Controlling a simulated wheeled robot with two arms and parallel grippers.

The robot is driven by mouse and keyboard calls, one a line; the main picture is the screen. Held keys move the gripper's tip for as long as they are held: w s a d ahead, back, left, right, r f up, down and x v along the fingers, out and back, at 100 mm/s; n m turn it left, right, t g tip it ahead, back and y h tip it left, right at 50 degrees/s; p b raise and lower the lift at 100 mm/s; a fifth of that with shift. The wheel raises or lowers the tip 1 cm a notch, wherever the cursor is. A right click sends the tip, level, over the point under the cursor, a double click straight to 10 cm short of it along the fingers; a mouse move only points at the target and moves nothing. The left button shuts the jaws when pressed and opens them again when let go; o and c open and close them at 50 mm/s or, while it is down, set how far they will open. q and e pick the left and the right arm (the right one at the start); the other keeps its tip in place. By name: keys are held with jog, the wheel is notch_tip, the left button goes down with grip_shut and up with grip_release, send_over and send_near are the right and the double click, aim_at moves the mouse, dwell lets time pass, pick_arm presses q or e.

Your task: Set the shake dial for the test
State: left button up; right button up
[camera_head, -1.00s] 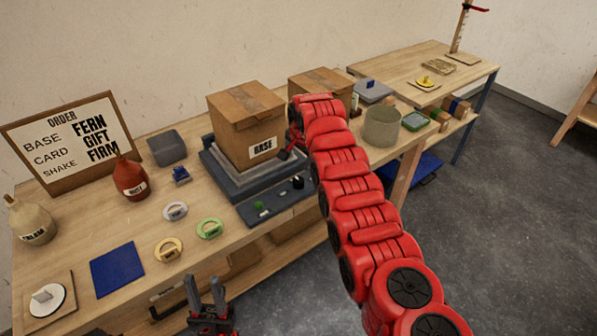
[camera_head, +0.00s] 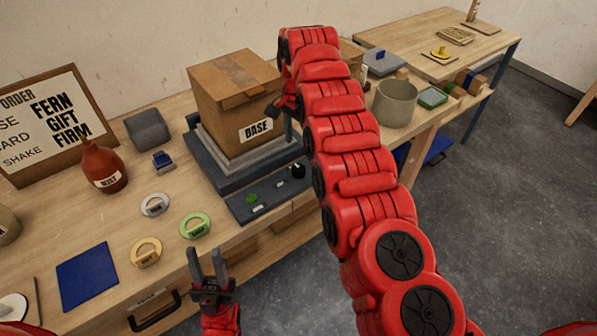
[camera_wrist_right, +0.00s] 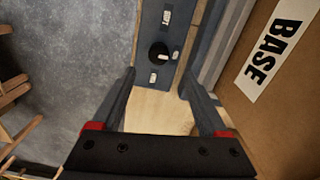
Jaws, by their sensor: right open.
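The shake dial is a black knob (camera_head: 298,171) with a white mark, on the dark control panel (camera_head: 240,208) at the front of the shaker. In the right wrist view the knob (camera_wrist_right: 158,52) sits just beyond and between my open right fingertips (camera_wrist_right: 158,80), apart from them. A small label lies on either side of it; one seems to read "SOFT". In the head view my right gripper (camera_head: 282,112) is above the panel beside the cardboard box (camera_head: 236,95) labelled BASE. My left gripper (camera_head: 207,252) is open and empty in front of the table edge. The order board (camera_head: 50,125) pairs SHAKE with FIRM.
A green button (camera_head: 252,198) is on the same panel. The box on the shaker stands close beside my right gripper. A grey-green pot (camera_head: 396,102) stands right of my arm.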

aim_at(299, 167)
notch_tip(299, 167, down, 8)
jog(key=shift+s+p, duration=0.1)
jog(key=shift+p, duration=1)
jog(key=shift+s+f, duration=0.1)
jog(key=shift+f, duration=0.3)
jog(key=shift+c, duration=0.2)
grip_shut()
